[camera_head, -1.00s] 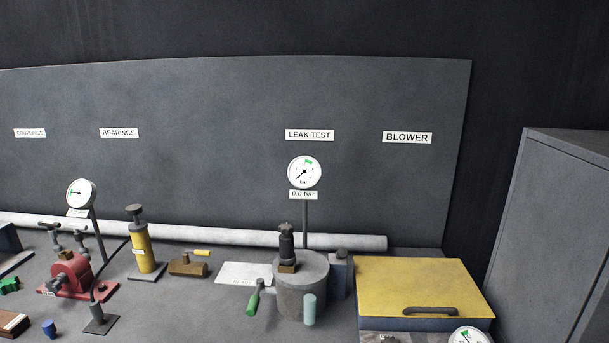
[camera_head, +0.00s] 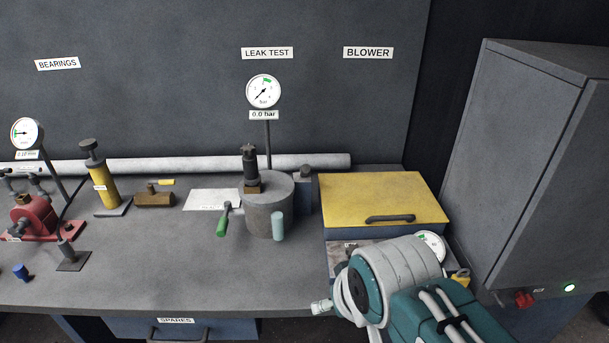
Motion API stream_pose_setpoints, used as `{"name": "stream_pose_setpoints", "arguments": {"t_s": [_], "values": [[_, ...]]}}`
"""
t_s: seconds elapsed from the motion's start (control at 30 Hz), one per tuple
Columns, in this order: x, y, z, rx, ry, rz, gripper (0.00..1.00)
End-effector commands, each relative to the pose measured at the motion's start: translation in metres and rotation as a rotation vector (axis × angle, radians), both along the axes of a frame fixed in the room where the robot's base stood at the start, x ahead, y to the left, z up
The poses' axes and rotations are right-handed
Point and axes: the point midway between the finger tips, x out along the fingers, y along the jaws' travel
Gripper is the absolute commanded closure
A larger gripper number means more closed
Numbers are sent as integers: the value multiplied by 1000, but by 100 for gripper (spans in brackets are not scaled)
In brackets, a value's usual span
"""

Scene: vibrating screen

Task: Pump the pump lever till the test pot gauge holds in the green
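The test pot (camera_head: 263,217) is a grey cylinder on the bench, with a dark upright fitting (camera_head: 249,163) on its top. A lever with a green grip (camera_head: 222,224) slants down at its left front, and a pale teal grip (camera_head: 278,226) hangs at its right front. I cannot tell which is the pump lever. The gauge (camera_head: 263,91) stands on a post behind; its needle points lower left, away from the green band at the top. Its plate (camera_head: 263,115) reads 0.0 bar. My arm shows at lower right, apart from the pot; my gripper is not clearly visible.
A yellow-lidded box (camera_head: 375,190) stands right of the pot, with another gauge (camera_head: 430,246) in front. A yellow cylinder pump (camera_head: 104,186) and red device (camera_head: 32,217) stand left. A grey cabinet (camera_head: 510,160) stands far right.

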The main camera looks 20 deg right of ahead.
Motion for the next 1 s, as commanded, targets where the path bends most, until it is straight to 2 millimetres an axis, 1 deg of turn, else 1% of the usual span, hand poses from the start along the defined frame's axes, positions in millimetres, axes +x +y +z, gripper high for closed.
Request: {"name": "stream_pose_setpoints", "arguments": {"t_s": [0.97, 1.0], "values": [[0, 0, 0, 0, 0, 0, 9], [0, 0, 0, 0, 0, 0, 18]]}}
